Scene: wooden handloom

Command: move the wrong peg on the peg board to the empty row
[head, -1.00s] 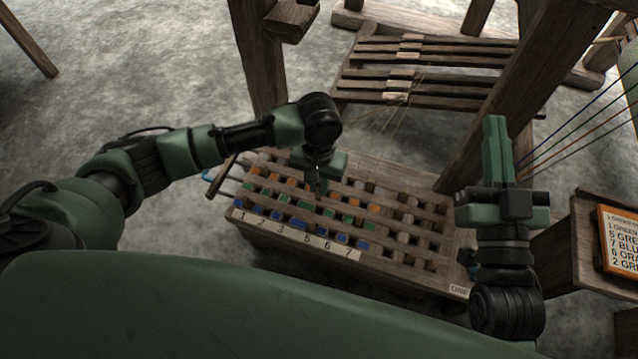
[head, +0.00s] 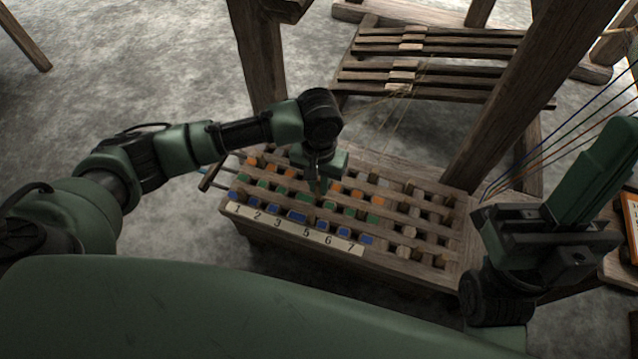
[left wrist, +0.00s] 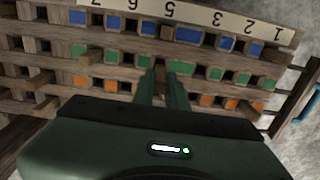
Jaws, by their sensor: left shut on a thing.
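The wooden peg board (head: 445,255) shows in the head view, with rows of blue, green and orange pegs behind a number strip (head: 300,232). The board also shows in the left wrist view, with its strip (left wrist: 190,12) at the top. My left gripper (head: 320,190) points down into the middle of the board. In the left wrist view its fingers (left wrist: 161,92) are close together, shut on a peg among the green and orange rows.
Loom posts (head: 540,95) rise behind the board, and slatted treadles (head: 430,75) lie beyond it. Coloured threads run at the right. A card with an orange frame (head: 630,225) is partly hidden behind my right arm. The right side of the board has bare, uncoloured positions.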

